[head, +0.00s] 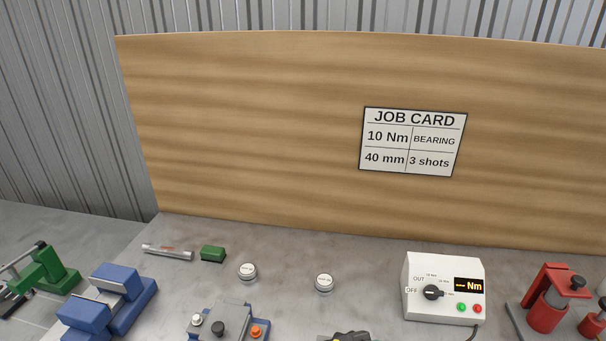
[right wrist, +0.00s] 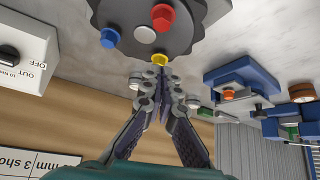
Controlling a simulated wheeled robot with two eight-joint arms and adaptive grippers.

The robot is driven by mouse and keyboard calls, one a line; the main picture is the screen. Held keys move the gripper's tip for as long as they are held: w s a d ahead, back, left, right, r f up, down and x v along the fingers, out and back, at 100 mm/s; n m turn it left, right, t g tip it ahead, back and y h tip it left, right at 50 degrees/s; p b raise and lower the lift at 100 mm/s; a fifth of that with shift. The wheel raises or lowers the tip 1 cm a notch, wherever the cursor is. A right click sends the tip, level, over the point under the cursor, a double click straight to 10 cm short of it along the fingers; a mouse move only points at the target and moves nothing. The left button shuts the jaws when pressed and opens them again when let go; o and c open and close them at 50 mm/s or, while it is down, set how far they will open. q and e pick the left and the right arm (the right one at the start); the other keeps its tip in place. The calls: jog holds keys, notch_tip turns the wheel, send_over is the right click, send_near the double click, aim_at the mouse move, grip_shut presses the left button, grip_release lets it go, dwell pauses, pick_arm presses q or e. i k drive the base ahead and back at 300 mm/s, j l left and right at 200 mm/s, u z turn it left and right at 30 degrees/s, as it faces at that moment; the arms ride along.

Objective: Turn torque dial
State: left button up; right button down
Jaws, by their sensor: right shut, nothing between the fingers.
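The torque dial (head: 432,292) is a black knob on the front of a white control box (head: 413,262) at the right of the bench. Labels OUT and OFF sit around it; I cannot tell exactly which mark it points to. The box has a lit display (head: 468,285) reading Nm, a green button and a red button. In the right wrist view the dial (right wrist: 9,54) shows at the left edge, upside down. My right gripper (right wrist: 163,78) is shut and empty, apart from the dial. My left gripper is not in view.
A dark round plate (right wrist: 125,15) with coloured bolts is close to the right fingertips. A blue-grey fixture (head: 226,320), two round buttons (head: 247,271), a green block (head: 213,254), a blue vise (head: 122,284) and a red press (head: 546,310) stand around. A job card (head: 413,142) reads 10 Nm.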

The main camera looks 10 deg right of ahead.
aim_at(431, 293)
jog(key=z, duration=1.55)
